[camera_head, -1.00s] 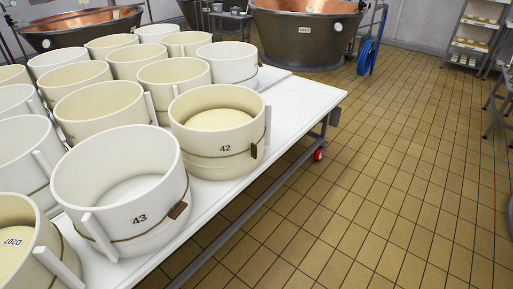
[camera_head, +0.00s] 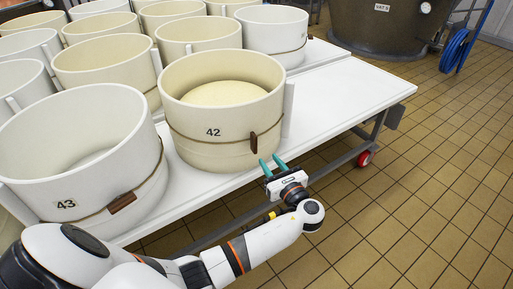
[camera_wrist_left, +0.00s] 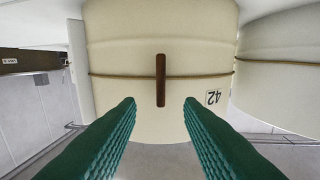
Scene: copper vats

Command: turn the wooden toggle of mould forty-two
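Mould 42 (camera_head: 213,146) is a cream round mould with cheese inside, standing near the edge of the white table. Its brown wooden toggle (camera_head: 254,143) hangs upright on a cord around the wall. In the left wrist view the toggle (camera_wrist_left: 161,80) stands upright between my two green fingers, beyond their tips. My left gripper (camera_head: 273,163) is open and empty, in front of and slightly below the toggle, apart from it. The label 42 (camera_wrist_left: 213,97) shows upside down to the right of the toggle in the wrist view. My right gripper is not in view.
Mould 43 (camera_head: 62,180), with its own toggle (camera_head: 122,203), stands left of mould 42. Several more moulds fill the white table (camera_head: 345,92) behind. A vat (camera_head: 385,25) and blue hose (camera_head: 459,50) are at the back. The tiled floor at right is clear.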

